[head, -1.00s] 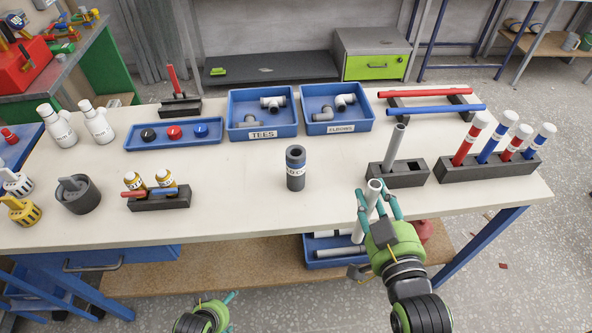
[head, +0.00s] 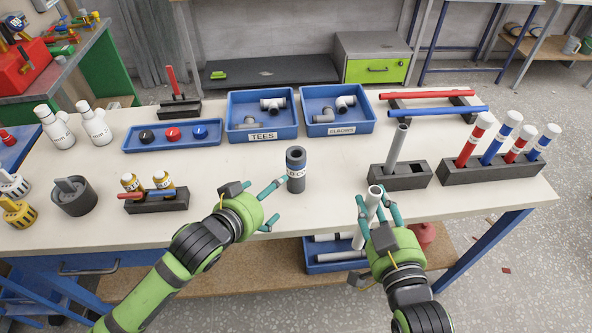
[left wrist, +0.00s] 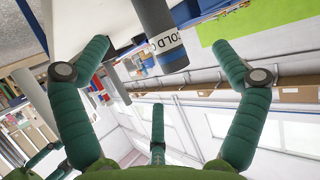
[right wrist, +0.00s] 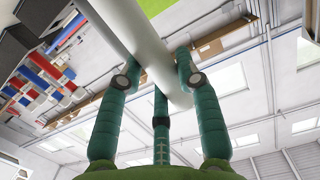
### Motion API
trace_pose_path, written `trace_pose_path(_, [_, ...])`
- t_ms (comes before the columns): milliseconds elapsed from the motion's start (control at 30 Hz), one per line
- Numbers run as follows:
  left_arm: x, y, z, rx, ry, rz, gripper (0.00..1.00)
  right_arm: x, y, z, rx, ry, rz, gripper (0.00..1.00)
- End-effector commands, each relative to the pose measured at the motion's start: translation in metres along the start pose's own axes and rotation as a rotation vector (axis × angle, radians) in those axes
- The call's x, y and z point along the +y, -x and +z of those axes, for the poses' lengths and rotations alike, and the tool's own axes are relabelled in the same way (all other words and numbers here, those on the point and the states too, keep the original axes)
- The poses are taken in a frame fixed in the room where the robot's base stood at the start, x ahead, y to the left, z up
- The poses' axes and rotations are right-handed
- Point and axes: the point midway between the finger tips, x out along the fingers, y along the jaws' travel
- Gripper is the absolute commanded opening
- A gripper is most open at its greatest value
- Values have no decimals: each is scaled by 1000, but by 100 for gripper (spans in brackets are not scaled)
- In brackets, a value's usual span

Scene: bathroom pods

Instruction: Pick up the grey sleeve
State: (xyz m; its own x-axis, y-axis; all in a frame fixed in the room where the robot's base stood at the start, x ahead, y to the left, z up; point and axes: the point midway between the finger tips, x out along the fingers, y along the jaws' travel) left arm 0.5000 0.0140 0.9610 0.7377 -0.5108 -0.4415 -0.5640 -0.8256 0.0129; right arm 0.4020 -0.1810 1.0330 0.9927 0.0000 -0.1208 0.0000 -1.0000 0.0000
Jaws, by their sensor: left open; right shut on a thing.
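The grey sleeve (head: 296,178) stands upright on the white table near its front edge, with a pale lettered band around it. It also shows in the left wrist view (left wrist: 152,18), beyond the fingertips, with lettering on the band. My left gripper (head: 272,206) is open and empty, just left of and a little in front of the sleeve, apart from it. My right gripper (head: 377,202) is shut on a light grey pipe (head: 374,191), held tilted at the table's front edge. The pipe crosses between the fingers in the right wrist view (right wrist: 140,40).
A dark block (head: 413,179) holding one grey pipe (head: 397,148) stands right of the sleeve. A rack (head: 490,168) of red and blue tubes is further right. Blue bins (head: 263,134) lie behind. The table around the sleeve is clear.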

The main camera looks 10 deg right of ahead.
Motion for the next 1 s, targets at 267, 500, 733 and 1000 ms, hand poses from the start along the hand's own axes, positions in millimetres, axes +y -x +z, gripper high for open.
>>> trace_pose_path(267, [5, -12, -26, 63, -36, 48, 96, 0, 0, -2, 1, 0, 0, 3])
trace_pose_path(500, [8, -49, -29, 62, -35, 49, 96, 0, 1, -9, 1, 0, 0, 3])
trace_pose_path(733, [9, -72, -28, 62, -36, 49, 96, 0, 1, -11, 1, 0, 0, 3])
trace_pose_path(1000, [11, -89, -27, 62, -34, 49, 96, 0, 2, -18, 1, 0, 0, 3])
